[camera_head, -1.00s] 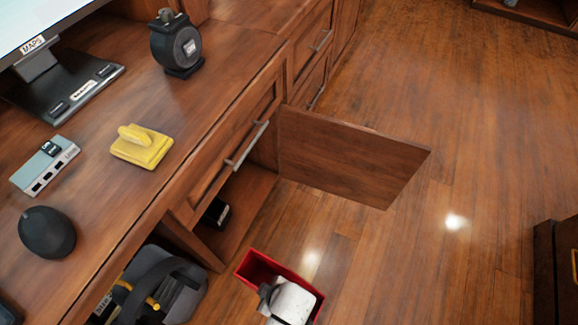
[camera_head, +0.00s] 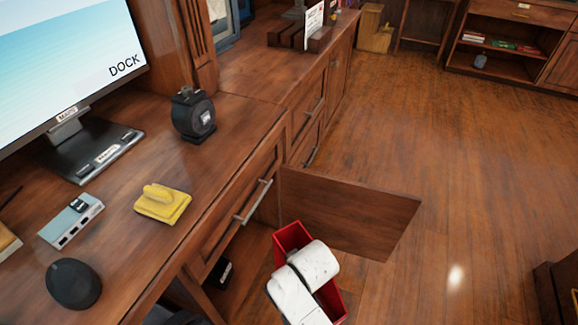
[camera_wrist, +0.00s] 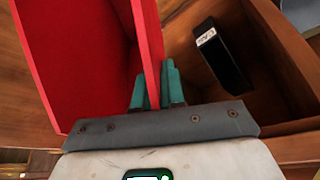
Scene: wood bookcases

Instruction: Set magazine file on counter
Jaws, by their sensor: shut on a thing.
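The red magazine file (camera_head: 290,236) is in my gripper, in front of the open lower cabinet and beside the counter (camera_head: 120,230). My white wrist covers much of it in the head view. In the wrist view, the teal fingers of my gripper (camera_wrist: 157,88) are shut on one thin wall of the file (camera_wrist: 85,60), one finger on each side. The file's open inside shows to the left. The wooden counter top carries several items and has bare wood along its front edge.
An open cabinet door (camera_head: 345,212) juts out right of the file. A black labelled object (camera_wrist: 222,55) sits inside the cabinet. On the counter are a yellow item (camera_head: 163,204), a black round device (camera_head: 193,115), a hub (camera_head: 72,220), a dark mouse (camera_head: 74,284) and a monitor (camera_head: 70,60).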

